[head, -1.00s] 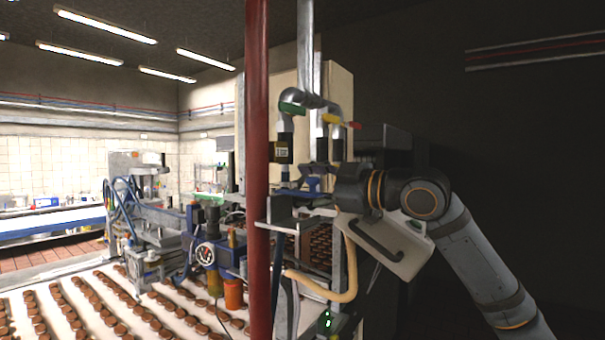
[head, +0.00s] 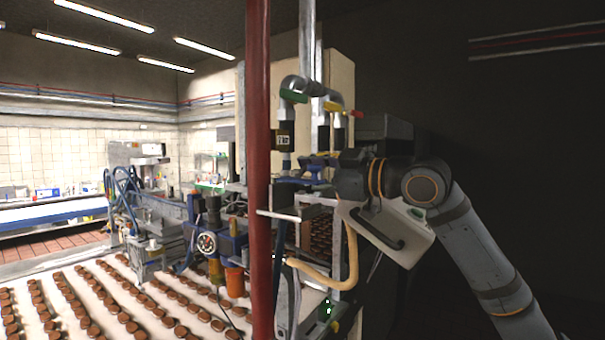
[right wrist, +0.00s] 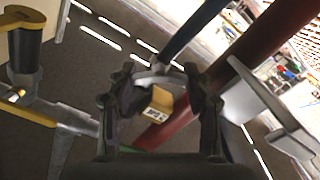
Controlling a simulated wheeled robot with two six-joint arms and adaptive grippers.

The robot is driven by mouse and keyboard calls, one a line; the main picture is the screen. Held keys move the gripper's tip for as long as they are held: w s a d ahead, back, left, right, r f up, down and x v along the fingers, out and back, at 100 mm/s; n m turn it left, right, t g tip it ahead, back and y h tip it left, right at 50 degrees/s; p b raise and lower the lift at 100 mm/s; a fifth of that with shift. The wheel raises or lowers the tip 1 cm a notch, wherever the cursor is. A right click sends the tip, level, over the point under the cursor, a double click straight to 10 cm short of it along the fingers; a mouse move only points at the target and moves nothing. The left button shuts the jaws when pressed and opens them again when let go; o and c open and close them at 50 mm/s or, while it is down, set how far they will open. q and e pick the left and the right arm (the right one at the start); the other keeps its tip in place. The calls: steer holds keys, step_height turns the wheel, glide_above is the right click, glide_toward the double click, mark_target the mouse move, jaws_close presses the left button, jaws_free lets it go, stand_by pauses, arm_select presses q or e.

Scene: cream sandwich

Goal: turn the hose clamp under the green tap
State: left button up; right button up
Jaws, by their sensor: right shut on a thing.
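The green tap (head: 293,96) sits on the left pipe of the machine in the head view. A dark box with a pale label (head: 284,138) is below it. A blue hose (head: 286,161) runs down under that box; the hose also shows in the right wrist view (right wrist: 195,30). My right gripper (right wrist: 160,95) has its two dark fingers on either side of the hose end. A silvery hose clamp (right wrist: 157,76) shows between them, and they are shut on it. In the head view, my right gripper (head: 310,172) is small and its fingertips are hard to make out. My left gripper is not in view.
A dark red post (head: 258,120) stands just left of the taps. Taps with yellow (head: 333,106) and red (head: 357,113) handles are to the right. A tan hose (head: 320,280) curves below. A conveyor (head: 60,275) carries rows of brown biscuits at lower left.

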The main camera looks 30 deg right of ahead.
mark_target(293, 121)
steer(key=m, duration=0.6)
steer(key=shift+m, duration=0.3)
stand_by(0.5)
steer(key=o, duration=0.9)
steer(key=shift+d, duration=0.1)
step_height(293, 121, up, 9)
steer(key=shift+r, duration=0.5)
